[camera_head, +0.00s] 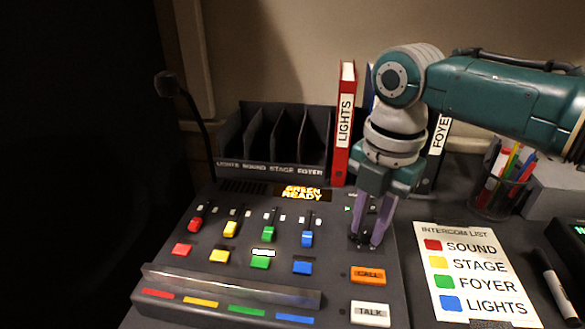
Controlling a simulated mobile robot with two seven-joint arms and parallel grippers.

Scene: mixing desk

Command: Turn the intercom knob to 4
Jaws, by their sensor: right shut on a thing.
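The intercom panel (335,278) is a dark sloped desk unit. Its knob (361,240) is small and dark, at the upper right of the panel, and is mostly hidden between the fingers. My right gripper (367,241) points down from above and is shut on the knob with its purple fingers. The dial marks and the knob's pointer cannot be read. A small display (302,192) reads "GREEN READY". My left gripper is not in view.
Red, yellow, green and blue sliders (268,233) and buttons (260,262) lie left of the knob. An orange CALL button (368,275) and white TALK button (370,313) are below it. A red LIGHTS binder (344,125), pen cup (497,192) and intercom list (475,275) stand or lie nearby.

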